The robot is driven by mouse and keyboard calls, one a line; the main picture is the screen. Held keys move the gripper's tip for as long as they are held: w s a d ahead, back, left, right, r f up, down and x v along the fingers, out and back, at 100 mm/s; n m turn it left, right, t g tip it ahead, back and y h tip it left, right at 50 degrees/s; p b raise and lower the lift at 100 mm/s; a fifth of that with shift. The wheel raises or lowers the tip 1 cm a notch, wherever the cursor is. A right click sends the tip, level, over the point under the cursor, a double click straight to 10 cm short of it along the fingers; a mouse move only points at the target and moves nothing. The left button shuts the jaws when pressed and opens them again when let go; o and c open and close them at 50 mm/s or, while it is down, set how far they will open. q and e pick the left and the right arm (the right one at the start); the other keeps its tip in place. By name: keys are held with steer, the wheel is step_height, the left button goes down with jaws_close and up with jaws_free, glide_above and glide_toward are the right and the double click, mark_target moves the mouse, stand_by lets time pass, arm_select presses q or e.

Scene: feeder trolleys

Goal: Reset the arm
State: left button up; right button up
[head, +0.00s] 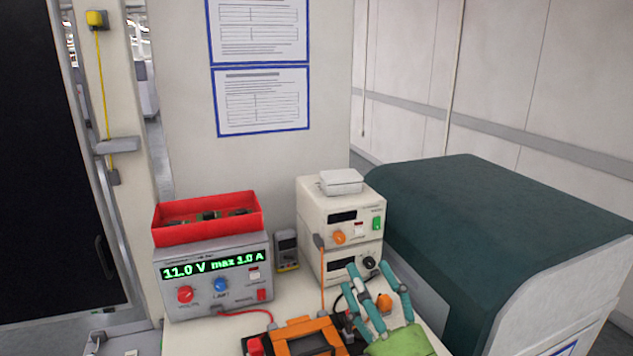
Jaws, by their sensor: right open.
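My right gripper (369,285) shows at the bottom right of the middle, with teal fingers and a green wrist part below them. Its fingers are apart and point up and away, in front of the stacked cream power units. No object shows between the fingers. It covers part of the lower unit's front and some of the bench items behind it. My left gripper is out of the picture.
A grey power supply (213,284) reading 11.0 V carries a red bin (207,226). Stacked cream units (343,215), a small meter (287,251) and an orange-framed fixture (309,337) crowd the bench. A dark green-covered machine (490,220) stands right.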

steer(key=s+d+f+m+g+h, duration=0.2)
steer(key=d+f+m+g+h, duration=0.3)
steer(key=f, duration=0.6)
steer(key=s+d+f+m+g+h, duration=0.35)
steer(key=d+f+m, duration=0.35)
steer(key=f, duration=0.5)
steer(key=s+f+m+g, duration=0.4)
steer(key=s+f+g, duration=0.7)
steer(key=s, duration=0.7)
step_height(320, 180, down, 26)
steer(key=s, duration=0.2)
steer(key=s+d+f, duration=0.3)
steer(key=s+f, duration=0.9)
steer(key=s, duration=0.3)
steer(key=shift+f+g, duration=0.15)
steer(key=shift+g, duration=0.3)
